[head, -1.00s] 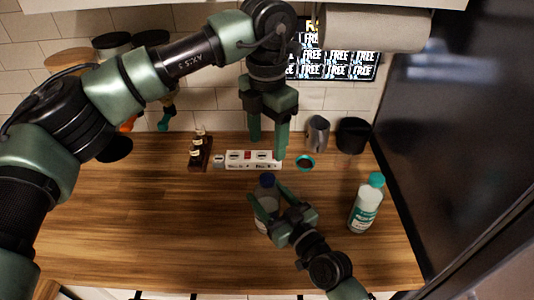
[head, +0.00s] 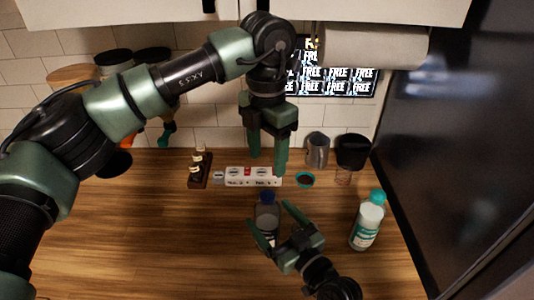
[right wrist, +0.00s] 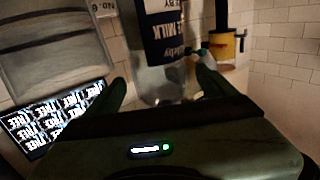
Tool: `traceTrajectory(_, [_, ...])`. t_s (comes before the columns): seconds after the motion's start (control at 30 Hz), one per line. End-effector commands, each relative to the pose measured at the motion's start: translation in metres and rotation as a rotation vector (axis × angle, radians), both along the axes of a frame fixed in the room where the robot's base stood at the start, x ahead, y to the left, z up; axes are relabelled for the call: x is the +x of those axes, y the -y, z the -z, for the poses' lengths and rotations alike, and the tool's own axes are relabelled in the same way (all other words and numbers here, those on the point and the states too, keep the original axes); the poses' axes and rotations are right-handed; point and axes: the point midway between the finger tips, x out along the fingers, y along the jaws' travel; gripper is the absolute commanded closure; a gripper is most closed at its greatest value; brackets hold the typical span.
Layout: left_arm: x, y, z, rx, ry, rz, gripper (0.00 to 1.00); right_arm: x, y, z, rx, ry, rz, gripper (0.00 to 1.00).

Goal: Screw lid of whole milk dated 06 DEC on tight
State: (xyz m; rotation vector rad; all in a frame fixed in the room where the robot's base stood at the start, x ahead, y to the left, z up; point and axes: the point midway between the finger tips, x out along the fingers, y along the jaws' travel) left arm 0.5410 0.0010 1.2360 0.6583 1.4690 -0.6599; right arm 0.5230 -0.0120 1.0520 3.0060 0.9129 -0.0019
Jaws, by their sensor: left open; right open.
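A clear bottle with a dark blue cap (head: 267,198) stands upright on the counter. The bottle's dark label with the word MILK shows upside down in the right wrist view (right wrist: 168,35); no date is readable, and I cannot tell how tight the cap is. My right gripper (head: 268,214) is open, with its fingers on either side of the bottle. My left gripper (head: 267,165) is open and empty, pointing down above and behind the bottle. A second bottle, white with a teal cap and label (head: 367,222), stands to the right.
Behind the bottle are a white box with a red mark (head: 250,177), a wooden rack of small bottles (head: 200,170) and a teal-rimmed round item (head: 305,180). A metal pitcher (head: 317,150) and a black container (head: 353,151) stand at the back right. The left counter (head: 130,235) is clear.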

Motion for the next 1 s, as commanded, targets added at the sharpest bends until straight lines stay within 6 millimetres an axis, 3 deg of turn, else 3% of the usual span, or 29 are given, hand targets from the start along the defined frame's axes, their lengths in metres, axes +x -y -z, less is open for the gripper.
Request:
traceTrajectory(0.2, [0.000,0.000,0.013,0.000,0.000,0.000,0.41,-0.033,0.022,0.004,-0.003,-0.001,-0.001,0.14])
traceTrajectory(0.37, [0.000,0.000,0.016,0.000,0.000,0.000,0.41,-0.045,0.030,0.002,-0.003,-0.001,0.000,0.14])
traceTrajectory(1.0, [0.000,0.000,0.016,0.000,0.000,0.001,0.41,-0.048,0.032,0.001,-0.001,-0.001,0.000,0.14])
